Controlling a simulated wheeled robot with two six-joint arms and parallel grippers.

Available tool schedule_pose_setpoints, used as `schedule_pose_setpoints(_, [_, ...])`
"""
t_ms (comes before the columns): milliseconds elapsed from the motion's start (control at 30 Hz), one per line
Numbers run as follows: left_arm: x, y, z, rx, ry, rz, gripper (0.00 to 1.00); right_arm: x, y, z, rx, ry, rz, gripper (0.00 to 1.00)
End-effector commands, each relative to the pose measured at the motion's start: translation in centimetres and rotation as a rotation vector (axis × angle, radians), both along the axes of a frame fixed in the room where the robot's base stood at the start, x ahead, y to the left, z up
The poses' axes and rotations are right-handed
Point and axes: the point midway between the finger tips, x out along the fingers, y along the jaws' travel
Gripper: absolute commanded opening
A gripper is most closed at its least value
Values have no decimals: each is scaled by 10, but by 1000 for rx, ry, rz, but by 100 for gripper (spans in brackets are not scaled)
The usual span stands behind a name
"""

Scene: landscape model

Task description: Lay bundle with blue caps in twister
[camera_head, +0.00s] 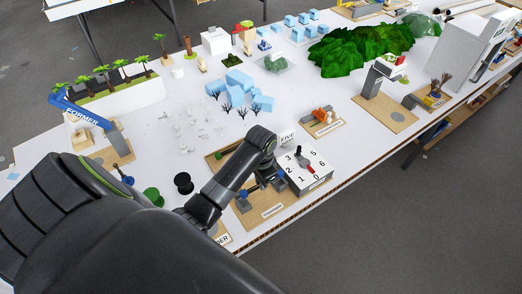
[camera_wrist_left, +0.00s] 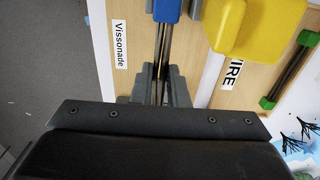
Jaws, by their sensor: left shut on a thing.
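My left gripper (camera_head: 263,187) is over a wooden board (camera_head: 254,219) labelled Vissonade, with a white numbered dial box (camera_head: 312,172) to its right. In the left wrist view the gripper (camera_wrist_left: 162,88) is shut on the bundle with blue caps (camera_wrist_left: 167,10), dark thin rods with a blue cap at the top edge. In the head view, blue ends show on either side of the fingers. The label and bare wood of the board (camera_wrist_left: 133,55) show beside the rods. Whether the bundle touches any holder is hidden by the gripper. My right gripper is not in view.
A yellow block (camera_wrist_left: 238,30) and a bundle with green caps (camera_wrist_left: 290,70) lie near in the wrist view. Black (camera_head: 183,183) and green (camera_head: 153,196) spools stand left of the arm. Small bare trees (camera_head: 228,108) and blue blocks (camera_head: 240,80) stand behind.

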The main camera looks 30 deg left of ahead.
Motion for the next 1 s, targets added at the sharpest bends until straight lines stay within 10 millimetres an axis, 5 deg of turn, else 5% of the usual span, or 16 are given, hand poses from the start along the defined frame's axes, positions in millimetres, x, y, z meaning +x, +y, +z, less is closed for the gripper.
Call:
schedule_pose_setpoints(500, [-1,0,-54,-1,1,-1,0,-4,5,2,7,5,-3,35])
schedule_pose_setpoints(900, [0,0,-59,0,0,-1,0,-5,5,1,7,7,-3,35])
schedule_pose_setpoints(933, [0,0,-59,0,1,-1,15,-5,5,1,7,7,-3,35])
schedule_pose_setpoints(1000, [0,0,-59,0,0,-1,24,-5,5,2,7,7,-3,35])
